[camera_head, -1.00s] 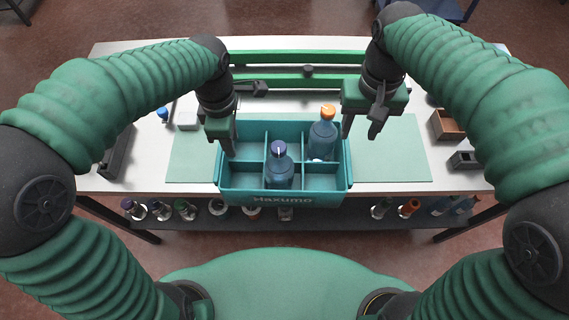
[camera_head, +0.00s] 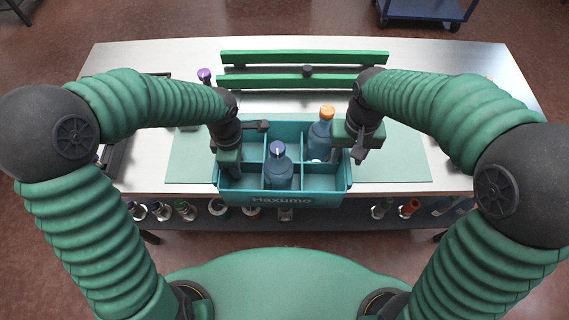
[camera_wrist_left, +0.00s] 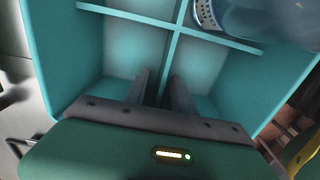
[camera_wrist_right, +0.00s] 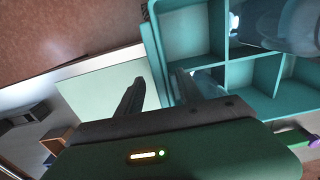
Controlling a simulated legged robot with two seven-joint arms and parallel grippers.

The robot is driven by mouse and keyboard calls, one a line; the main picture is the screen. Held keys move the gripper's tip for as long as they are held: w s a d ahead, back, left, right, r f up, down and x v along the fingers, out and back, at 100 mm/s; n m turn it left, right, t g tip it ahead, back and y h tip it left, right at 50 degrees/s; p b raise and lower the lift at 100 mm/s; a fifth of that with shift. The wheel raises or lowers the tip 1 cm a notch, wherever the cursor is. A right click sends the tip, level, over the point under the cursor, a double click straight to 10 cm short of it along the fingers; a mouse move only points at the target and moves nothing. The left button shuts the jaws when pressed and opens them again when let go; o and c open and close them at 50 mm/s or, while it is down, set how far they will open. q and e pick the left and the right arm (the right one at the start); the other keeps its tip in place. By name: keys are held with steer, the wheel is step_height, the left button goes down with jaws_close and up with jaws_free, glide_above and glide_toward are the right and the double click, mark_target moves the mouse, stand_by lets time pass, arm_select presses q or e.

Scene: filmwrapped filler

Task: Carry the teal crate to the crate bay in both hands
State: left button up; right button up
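The teal crate (camera_head: 282,198) sits on a pale green mat at the table's front edge. It has several compartments and holds a blue-capped bottle (camera_head: 278,172) and an orange-capped bottle (camera_head: 321,138). My left gripper (camera_head: 230,172) is at the crate's left end; in the left wrist view its fingers (camera_wrist_left: 160,85) reach down into the crate, a little apart, with a divider line between them. My right gripper (camera_head: 357,158) is at the right wall; its fingers (camera_wrist_right: 160,80) are apart, one outside and one inside the wall. I cannot pick out the crate bay.
Two green rails (camera_head: 305,57) lie across the back of the table. A purple-capped bottle (camera_head: 204,76) stands at the back left. Several bottles and other items stand on the lower shelf (camera_head: 340,222). A blue trolley (camera_head: 425,12) stands beyond the table.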

arm_select(q)
steer(key=shift+a, duration=0.25)
jaws_close()
arm_select(e)
steer(key=shift+a, duration=0.3)
steer(key=c, duration=0.7)
jaws_close()
arm_select(q)
steer(key=shift+d, duration=0.15)
arm_select(e)
steer(key=shift+r, duration=0.15)
